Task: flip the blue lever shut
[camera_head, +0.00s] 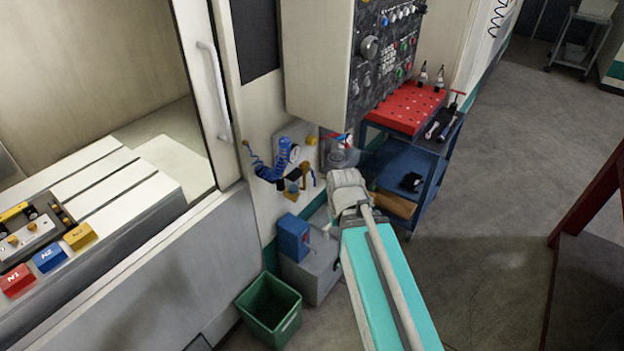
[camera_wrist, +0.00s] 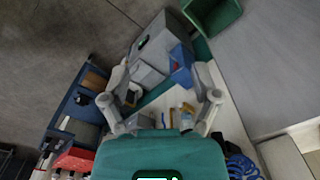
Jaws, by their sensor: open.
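A thin blue piece, perhaps the same lever, shows in the wrist view (camera_wrist: 171,118) near the top edge of my gripper's teal body. My gripper (camera_wrist: 162,98) is open and empty, with its two grey fingers spread wide. In the head view my pale wrist is just in front of and below the fitting and hides the fingers.
A blue coiled hose and yellow fittings (camera_head: 285,160) sit left of the lever. Below are a blue box (camera_head: 292,237), a grey cabinet and a green bin (camera_head: 269,309). A blue tool cart (camera_head: 440,150) with a red top stands close on the right.

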